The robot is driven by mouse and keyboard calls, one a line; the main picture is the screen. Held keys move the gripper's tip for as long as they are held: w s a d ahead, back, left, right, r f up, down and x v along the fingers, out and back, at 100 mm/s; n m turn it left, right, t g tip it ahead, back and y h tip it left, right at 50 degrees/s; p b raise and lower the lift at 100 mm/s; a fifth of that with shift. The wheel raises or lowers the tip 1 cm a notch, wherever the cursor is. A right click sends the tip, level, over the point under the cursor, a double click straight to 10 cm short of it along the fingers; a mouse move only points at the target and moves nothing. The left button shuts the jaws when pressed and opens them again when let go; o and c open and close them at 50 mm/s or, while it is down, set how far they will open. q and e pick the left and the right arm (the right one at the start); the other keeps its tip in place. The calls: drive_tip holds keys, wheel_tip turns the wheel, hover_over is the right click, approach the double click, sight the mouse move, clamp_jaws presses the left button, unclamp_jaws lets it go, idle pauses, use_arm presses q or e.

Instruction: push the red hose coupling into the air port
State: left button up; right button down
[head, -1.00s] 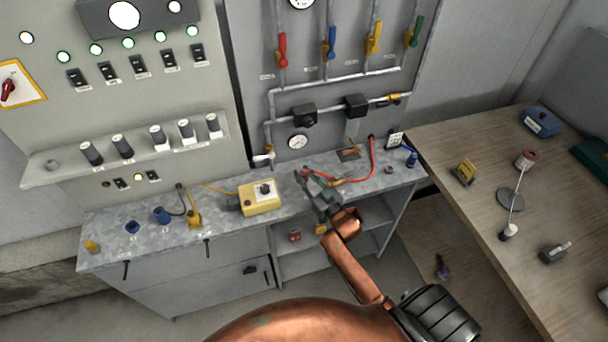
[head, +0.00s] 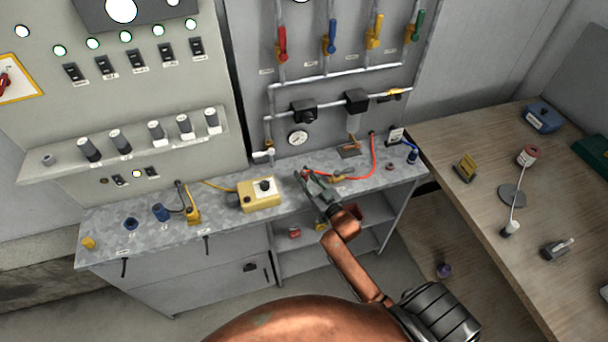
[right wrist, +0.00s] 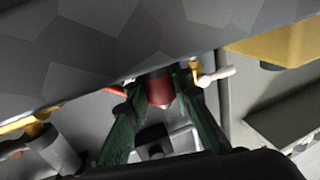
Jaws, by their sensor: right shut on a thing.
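My right gripper (head: 308,178) has dark green fingers and reaches over the front part of the grey metal bench. In the right wrist view, the right gripper (right wrist: 158,100) is shut on the red hose coupling (right wrist: 159,88), a short dark red cylinder between the fingertips. The coupling's far end is close to the mottled grey metal surface; I cannot tell whether it touches. A red hose (head: 373,158) loops from the back wall down to the bench and toward the gripper. I cannot clearly make out the air port. My left gripper is not in view.
A yellow box (head: 259,194) stands left of the gripper on the bench (head: 225,205). A brass-coloured fitting (head: 342,177) lies just right of it. Pipes with coloured valve handles and a gauge (head: 298,138) are on the wall behind. A wooden table (head: 480,210) is at right.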

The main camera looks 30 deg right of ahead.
drive_tip(key=shift+f, duration=0.25)
drive_tip(key=c, duration=1.6)
unclamp_jaws()
drive_tip(key=s, duration=1.2)
drive_tip(key=shift+d, duration=0.15)
